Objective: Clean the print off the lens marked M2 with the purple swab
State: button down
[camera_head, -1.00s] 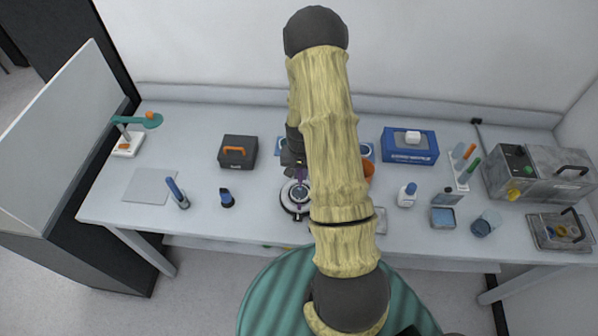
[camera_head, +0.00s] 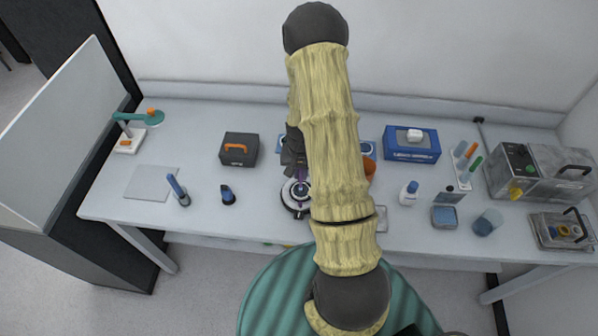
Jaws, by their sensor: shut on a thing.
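My gripper (camera_head: 294,160) points down over the bench, left of my forearm, and is partly hidden by it. It is shut on the purple swab (camera_head: 301,174), of which a short purple piece shows below the jaws. Under it stands a round black and silver holder (camera_head: 286,204) with a dark lens (camera_head: 297,190) on top. The swab's lower end is at or just above the lens; I cannot tell whether it touches. The M2 marking and any print are too small to see.
A dark box with an orange handle (camera_head: 238,149) and a small dark blue bottle (camera_head: 227,195) stand left. An orange cup (camera_head: 369,168) is partly hidden by my arm. A blue box (camera_head: 411,144), a white bottle (camera_head: 409,193) and a metal case (camera_head: 513,172) stand right.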

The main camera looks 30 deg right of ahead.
jog(key=shift+s+a, duration=0.4)
jog(key=shift+a, duration=0.15)
jog(key=shift+r, duration=0.15)
dwell(0.5)
jog(key=shift+r+p, duration=0.3)
jog(key=shift+r, duration=0.1)
notch_tip(320, 180, up, 6)
jog(key=p, duration=0.4)
dwell(0.5)
dwell(0.5)
jog(key=shift+w+d, duration=0.1)
